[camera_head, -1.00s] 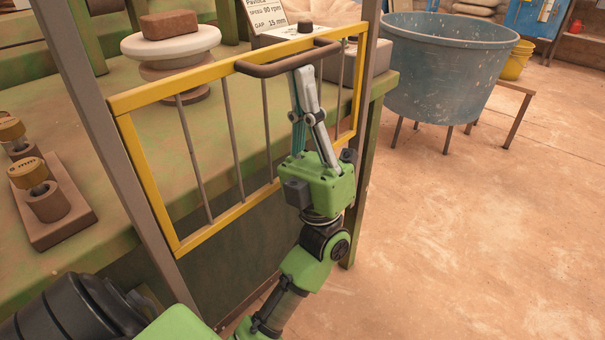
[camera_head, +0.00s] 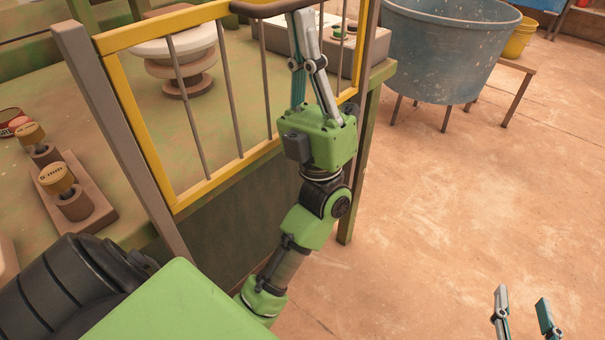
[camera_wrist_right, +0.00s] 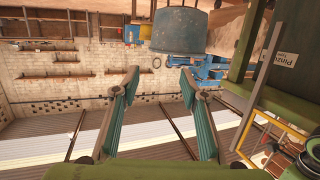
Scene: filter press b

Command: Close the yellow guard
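The yellow guard (camera_head: 222,182) is a barred frame standing upright along the front of the green machine table, beside a grey-brown post. Its brown handle (camera_head: 262,9) is at the top edge of the head view and is partly cut off. My left gripper (camera_head: 302,14) reaches up from below, its fingers close together at the right part of the handle; they appear shut on it, though the tips overlap the bar. My right gripper (camera_head: 522,296) is open and empty at the bottom right, over the floor. In the right wrist view its fingers (camera_wrist_right: 160,78) are spread. Part of the guard (camera_wrist_right: 278,122) shows there.
A large blue tub (camera_head: 448,50) stands on legs at the back right, with a yellow bucket (camera_head: 518,40) behind it. The floor at right is clear.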

